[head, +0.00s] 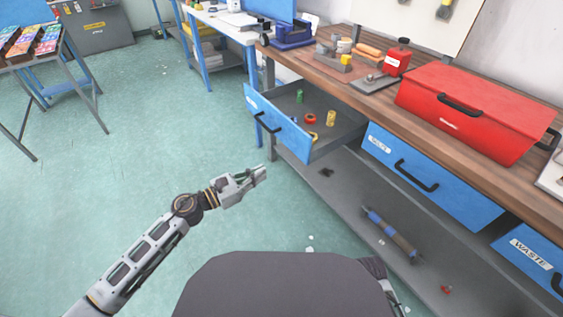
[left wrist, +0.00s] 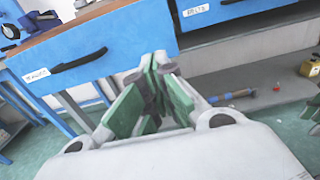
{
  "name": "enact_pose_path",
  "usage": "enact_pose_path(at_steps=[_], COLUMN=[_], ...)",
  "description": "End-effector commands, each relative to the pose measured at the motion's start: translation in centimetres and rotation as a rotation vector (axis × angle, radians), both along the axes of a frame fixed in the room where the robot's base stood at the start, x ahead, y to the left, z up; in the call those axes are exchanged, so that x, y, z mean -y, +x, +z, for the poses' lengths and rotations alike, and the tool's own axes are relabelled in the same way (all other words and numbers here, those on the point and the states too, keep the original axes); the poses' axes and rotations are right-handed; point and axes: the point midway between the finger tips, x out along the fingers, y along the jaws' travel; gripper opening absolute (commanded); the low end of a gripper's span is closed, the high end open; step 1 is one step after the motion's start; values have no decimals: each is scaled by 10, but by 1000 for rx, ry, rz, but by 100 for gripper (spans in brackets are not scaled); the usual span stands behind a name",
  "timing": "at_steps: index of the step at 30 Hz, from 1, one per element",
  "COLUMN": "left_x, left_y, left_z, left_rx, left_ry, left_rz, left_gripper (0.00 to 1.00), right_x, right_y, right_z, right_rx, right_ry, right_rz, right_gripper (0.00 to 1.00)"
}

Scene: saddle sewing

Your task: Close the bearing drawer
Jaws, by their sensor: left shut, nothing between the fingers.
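The bearing drawer (head: 259,107) is the blue drawer at the far end of the workbench in the head view, and it is pulled out. Its black handle (head: 267,124) is on the front. Small green, red and yellow parts lie inside. In the left wrist view its blue front (left wrist: 135,35) fills the upper left, with the handle (left wrist: 80,61) and a white label. My left gripper (head: 262,171) is shut and empty, low in front of the drawer. In the left wrist view its fingertips (left wrist: 160,62) appear near the right part of the drawer front; contact cannot be told.
The closed BELTS drawer (head: 448,192) and the WASTE drawer (head: 532,250) are nearer along the bench. A red toolbox (head: 470,105) stands on the benchtop. A lower shelf (head: 345,205) holds a blue-and-brown cylinder (head: 390,233).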

Motion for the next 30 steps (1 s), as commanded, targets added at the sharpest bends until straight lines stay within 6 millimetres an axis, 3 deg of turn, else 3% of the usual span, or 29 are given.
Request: enact_pose_path(at_steps=[11,30], left_x=[16,63], left_y=[11,46], left_z=[1,1], left_rx=[1,2], left_ry=[0,-1], left_rz=[-1,-1], left_gripper=[0,0], right_x=[0,1], right_y=[0,0], right_z=[-1,-4], right_rx=[-2,-6], right_ry=[-1,-4], right_rz=[0,0], right_gripper=[40,40])
